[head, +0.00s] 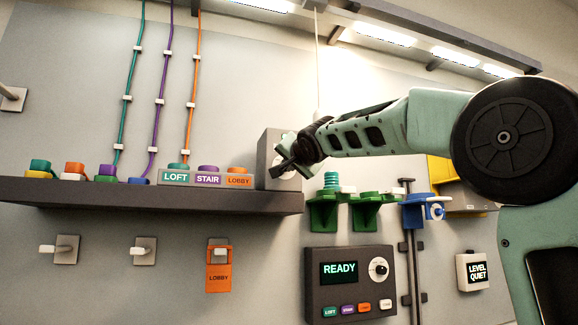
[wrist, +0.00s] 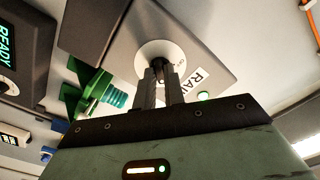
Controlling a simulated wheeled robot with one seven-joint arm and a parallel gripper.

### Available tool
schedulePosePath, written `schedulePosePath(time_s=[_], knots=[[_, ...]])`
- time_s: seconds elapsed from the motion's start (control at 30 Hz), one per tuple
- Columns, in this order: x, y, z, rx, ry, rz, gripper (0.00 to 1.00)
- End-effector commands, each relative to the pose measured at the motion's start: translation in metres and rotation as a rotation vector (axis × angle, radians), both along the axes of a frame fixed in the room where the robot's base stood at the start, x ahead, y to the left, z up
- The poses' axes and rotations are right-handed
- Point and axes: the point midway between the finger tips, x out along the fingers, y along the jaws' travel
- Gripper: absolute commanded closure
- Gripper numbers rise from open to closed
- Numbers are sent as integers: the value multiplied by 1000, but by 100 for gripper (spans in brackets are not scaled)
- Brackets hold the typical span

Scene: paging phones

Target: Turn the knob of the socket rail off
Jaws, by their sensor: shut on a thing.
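The socket rail's grey box (head: 268,148) stands at the right end of the dark shelf in the head view. In the wrist view the box (wrist: 115,45) carries a "RAIL" label (wrist: 195,79), a lit green lamp (wrist: 204,96) and a round white dial (wrist: 158,54) with a dark knob at its middle. My gripper (wrist: 160,72) is shut on the knob, a finger on each side of it. In the head view my gripper (head: 283,165) is at the box's front and covers most of the knob. The dial's lettering is too small to read for certain.
The shelf (head: 150,196) holds a LOFT, STAIR and LOBBY block (head: 207,179) left of the box. Below are green brackets (head: 345,208), a blue bracket (head: 415,212) and a dark panel reading READY (head: 350,282). An orange LOBBY tag (head: 219,270) hangs on the wall.

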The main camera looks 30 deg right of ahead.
Motion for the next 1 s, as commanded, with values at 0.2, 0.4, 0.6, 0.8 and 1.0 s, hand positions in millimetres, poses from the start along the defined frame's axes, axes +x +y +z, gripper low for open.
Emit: schedulePosePath(time_s=[0.2, 0.4, 0.6, 0.8, 1.0], knots=[[0, 1, -2, -154, 45, 2, 100], [0, 0, -2, -335, 96, 1, 100], [0, 0, -2, -519, 151, 1, 100], [0, -1, -1, -701, 204, 2, 100], [0, -1, -1, -885, 256, 1, 100]])
